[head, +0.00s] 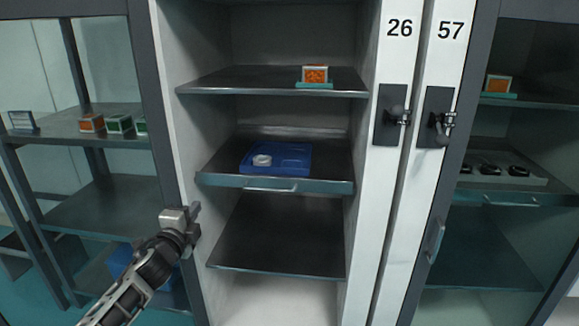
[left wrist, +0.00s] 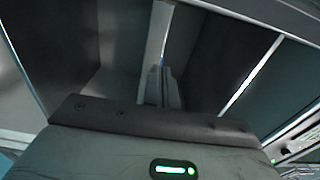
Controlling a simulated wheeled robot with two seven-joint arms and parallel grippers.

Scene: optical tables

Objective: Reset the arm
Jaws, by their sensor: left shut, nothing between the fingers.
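My left gripper (head: 194,222) is raised in front of the cabinet's left frame post, at the left of the open bay, in the head view. Its fingers are shut with nothing between them. In the left wrist view the closed fingers (left wrist: 164,88) point toward the blurred cabinet frame and dark panels. It looks apart from the shelves. My right gripper is not in the head view.
The open bay holds an orange box on its upper shelf (head: 230,83) and a blue tray (head: 290,160) with a white round item on a pull-out shelf (head: 330,187). Handled doors (head: 392,170) marked 26 and 57 stand right. Small boxes (head: 91,123) sit on the left shelf.

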